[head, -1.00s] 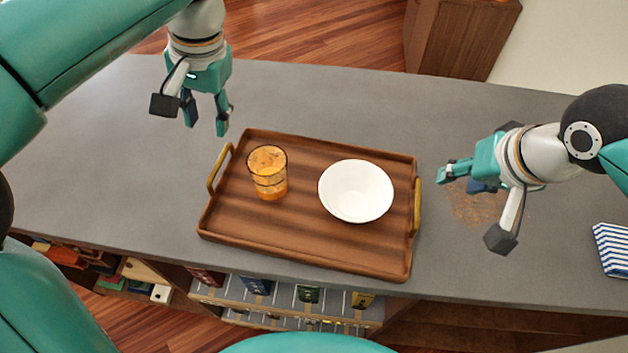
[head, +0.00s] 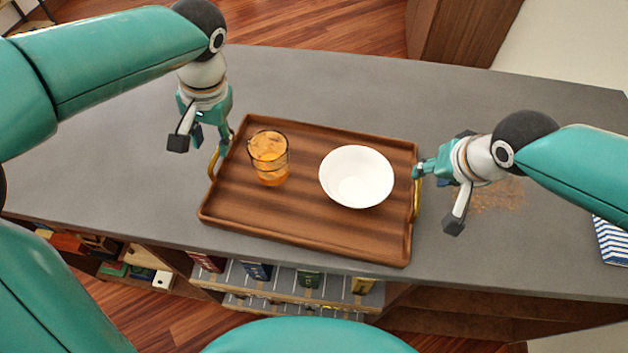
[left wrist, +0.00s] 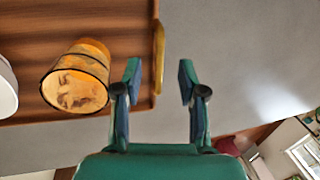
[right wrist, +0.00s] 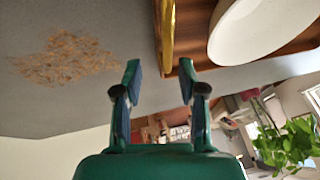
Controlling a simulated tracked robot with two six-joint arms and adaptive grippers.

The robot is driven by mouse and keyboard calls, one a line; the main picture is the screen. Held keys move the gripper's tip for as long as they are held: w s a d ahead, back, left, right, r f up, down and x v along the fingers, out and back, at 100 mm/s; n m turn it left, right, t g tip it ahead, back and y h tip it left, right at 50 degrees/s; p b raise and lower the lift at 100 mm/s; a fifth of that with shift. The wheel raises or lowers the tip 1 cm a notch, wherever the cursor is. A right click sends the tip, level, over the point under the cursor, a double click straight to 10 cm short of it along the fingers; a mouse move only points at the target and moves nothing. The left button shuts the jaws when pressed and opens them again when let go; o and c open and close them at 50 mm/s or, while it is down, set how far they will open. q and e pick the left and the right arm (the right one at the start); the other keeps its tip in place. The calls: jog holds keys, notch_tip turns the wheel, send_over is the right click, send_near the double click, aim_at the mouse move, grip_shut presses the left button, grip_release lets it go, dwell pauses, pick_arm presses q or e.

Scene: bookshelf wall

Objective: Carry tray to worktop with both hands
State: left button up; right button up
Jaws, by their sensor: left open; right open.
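A brown wooden tray (head: 300,228) with two brass handles lies on the grey worktop. A glass of orange drink (head: 268,160) stands on its left part and a white bowl (head: 356,177) on its right part. My left gripper (head: 208,148) is open beside the left handle (head: 222,155); in the left wrist view that handle (left wrist: 159,58) shows between the open fingers (left wrist: 160,82). My right gripper (head: 418,171) is open close to the right handle (head: 416,202); in the right wrist view the handle (right wrist: 167,35) lies ahead between the fingers (right wrist: 160,82). I cannot tell whether either gripper touches its handle.
The worktop (head: 110,140) is clear on the left and behind the tray. A brown crumb-like patch (head: 497,194) lies right of the tray, partly behind my right gripper. A blue-striped cloth (head: 611,241) lies at the right edge.

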aim_at(213, 158)
pick_arm(q)
jog(key=f, duration=0.3)
jog(key=a+f, duration=0.1)
jog(key=f, duration=0.3)
jog(key=shift+w+a, duration=0.1)
jog(key=shift+a, duration=0.1)
pick_arm(e)
jog(key=x, duration=0.7)
jog(key=shift+f, duration=0.1)
pick_arm(q)
jog(key=c, duration=0.8)
pick_arm(e)
jog(key=c, duration=0.8)
pick_arm(q)
grip_shut()
pick_arm(e)
grip_shut()
pick_arm(q)
jog(key=shift+a+r, duration=0.1)
jog(key=shift+r, duration=0.05)
pick_arm(e)
jog(key=shift+w, duration=0.1)
